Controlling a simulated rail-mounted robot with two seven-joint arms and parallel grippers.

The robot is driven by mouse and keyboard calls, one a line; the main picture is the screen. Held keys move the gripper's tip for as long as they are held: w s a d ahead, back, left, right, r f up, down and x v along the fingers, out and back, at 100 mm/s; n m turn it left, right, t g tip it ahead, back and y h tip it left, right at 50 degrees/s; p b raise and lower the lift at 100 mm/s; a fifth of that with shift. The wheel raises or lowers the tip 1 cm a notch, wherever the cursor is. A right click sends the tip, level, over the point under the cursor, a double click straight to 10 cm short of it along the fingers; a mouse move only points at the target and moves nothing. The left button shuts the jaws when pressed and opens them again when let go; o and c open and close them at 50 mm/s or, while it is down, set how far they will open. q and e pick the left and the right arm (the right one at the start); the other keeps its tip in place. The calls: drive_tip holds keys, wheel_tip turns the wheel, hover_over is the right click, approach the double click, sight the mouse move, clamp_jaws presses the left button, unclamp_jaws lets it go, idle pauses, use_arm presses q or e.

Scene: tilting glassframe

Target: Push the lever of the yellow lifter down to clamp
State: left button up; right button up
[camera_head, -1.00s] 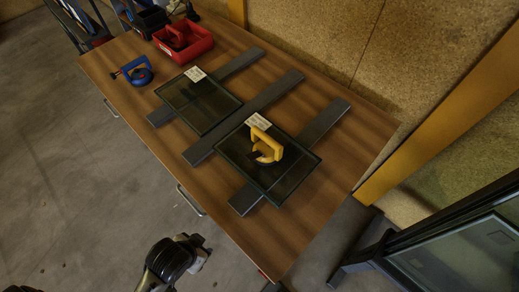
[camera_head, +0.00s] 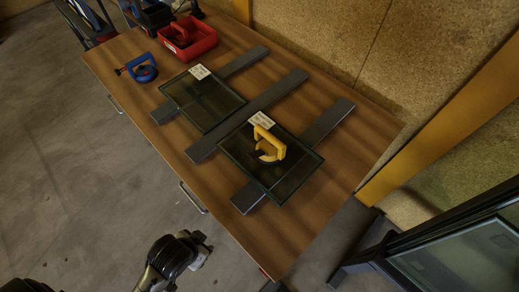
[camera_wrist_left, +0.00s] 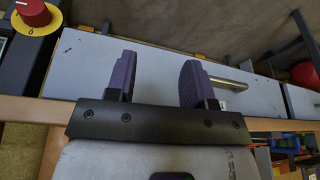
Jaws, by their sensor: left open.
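The yellow lifter (camera_head: 270,138) stands on the nearer, right-hand glass pane (camera_head: 292,178). Its yellow handle arches over a round base. A small dark part shows beside the base, but I cannot make out the lever or its position. My left gripper (camera_wrist_left: 155,72) shows in the left wrist view with its two purple fingers apart and nothing between them. It faces a grey panel with a metal handle (camera_wrist_left: 228,82), away from the lifter. The right gripper cannot be made out in either view.
The wooden table (camera_head: 150,105) bears grey rails (camera_head: 250,115), a second glass pane (camera_head: 203,102), a blue lifter (camera_head: 143,70) and a red bin (camera_head: 186,42). A framed glass stand (camera_head: 465,262) is at the lower right. Open floor lies left of the table.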

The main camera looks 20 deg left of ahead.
use_arm(q)
drive_tip(key=shift+c, duration=0.5)
